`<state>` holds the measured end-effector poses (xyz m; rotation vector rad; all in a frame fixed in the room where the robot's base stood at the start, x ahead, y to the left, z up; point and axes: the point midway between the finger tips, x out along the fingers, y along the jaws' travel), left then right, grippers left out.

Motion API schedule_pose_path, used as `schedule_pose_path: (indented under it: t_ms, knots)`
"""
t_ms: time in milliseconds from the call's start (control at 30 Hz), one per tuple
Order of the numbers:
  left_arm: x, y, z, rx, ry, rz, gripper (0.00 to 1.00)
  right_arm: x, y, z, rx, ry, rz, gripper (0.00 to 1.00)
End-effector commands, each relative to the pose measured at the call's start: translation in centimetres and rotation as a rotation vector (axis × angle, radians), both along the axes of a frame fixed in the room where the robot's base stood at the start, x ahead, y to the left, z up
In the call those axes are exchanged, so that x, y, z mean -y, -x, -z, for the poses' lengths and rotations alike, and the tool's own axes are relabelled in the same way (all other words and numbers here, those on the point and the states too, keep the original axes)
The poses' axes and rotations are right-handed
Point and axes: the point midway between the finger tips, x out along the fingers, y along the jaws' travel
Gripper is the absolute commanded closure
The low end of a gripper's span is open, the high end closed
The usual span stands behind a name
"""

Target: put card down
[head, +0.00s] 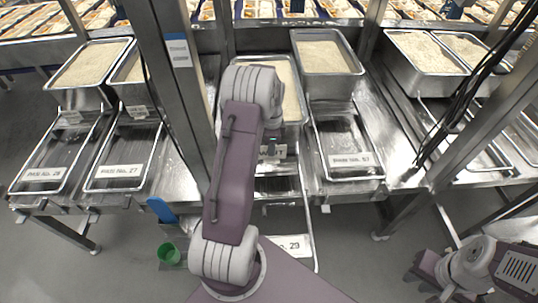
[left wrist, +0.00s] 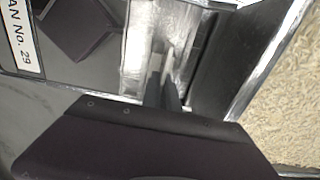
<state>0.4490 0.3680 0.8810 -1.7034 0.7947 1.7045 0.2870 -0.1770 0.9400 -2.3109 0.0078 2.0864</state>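In the left wrist view the dark fingers of my left gripper (left wrist: 163,92) are close together. A small pale sliver shows at their tips, and I cannot tell whether it is a card seen edge-on. My right gripper (head: 424,272) is low at the lower right, away from the pans, its fingers unclear.
Other rice pans stand left (head: 90,62) and right (head: 326,56) on the steel bench. Pull-out frames with number labels (head: 352,160) lie in front. Upright steel posts flank my left arm.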

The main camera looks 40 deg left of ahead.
Motion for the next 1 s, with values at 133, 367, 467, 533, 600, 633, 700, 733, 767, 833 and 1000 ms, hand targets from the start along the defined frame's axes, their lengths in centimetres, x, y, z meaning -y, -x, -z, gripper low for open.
schedule_pose_path:
  t_ms: [133, 367, 467, 533, 600, 633, 700, 733, 767, 833, 1000]
  knots:
    - [-1.3, -0.3, 0.8, 0.001, -0.001, 0.000, 1.00, 0.0, 0.0, -0.1, 0.000, 0.000, 0.000, 0.74]
    - [-1.3, -0.3, 2.2, -0.003, 0.001, 0.001, 1.00, 0.0, 0.0, -0.2, 0.000, 0.000, 0.000, 0.74]
    - [-1.3, -0.2, 4.1, -0.004, 0.002, 0.000, 1.00, 0.0, 0.0, -0.2, 0.000, 0.000, 0.000, 0.74]
    - [-1.3, -0.3, 4.8, -0.001, 0.001, 0.000, 1.00, 0.0, 0.0, -0.3, 0.000, 0.000, 0.000, 0.74]
    - [-1.3, -0.3, 4.9, 0.001, -0.001, 0.000, 1.00, 0.0, 0.0, -0.3, 0.000, 0.000, 0.000, 0.74]
    - [-1.3, -0.3, 4.8, 0.001, -0.001, 0.000, 1.00, 0.0, 0.0, -0.2, 0.000, 0.000, 0.000, 0.74]
    - [-1.3, -0.3, 4.8, 0.001, -0.001, 0.000, 1.00, 0.0, 0.0, -0.2, 0.000, 0.000, 0.000, 0.74]
    - [-1.3, -0.3, 4.8, 0.001, -0.001, 0.000, 1.00, 0.0, 0.0, -0.2, 0.000, 0.000, 0.000, 0.74]
    - [-1.3, -0.3, 4.9, 0.001, -0.001, 0.000, 1.00, 0.0, 0.0, -0.2, 0.000, 0.000, 0.000, 0.74]
    - [-1.3, -0.3, 5.2, 0.000, 0.000, 0.000, 1.00, 0.0, 0.0, 0.0, 0.000, 0.000, 0.000, 0.74]
    - [-1.3, -0.3, 5.2, 0.000, 0.000, 0.000, 0.74, 0.0, 0.0, -0.1, 0.000, 0.000, 0.000, 0.74]
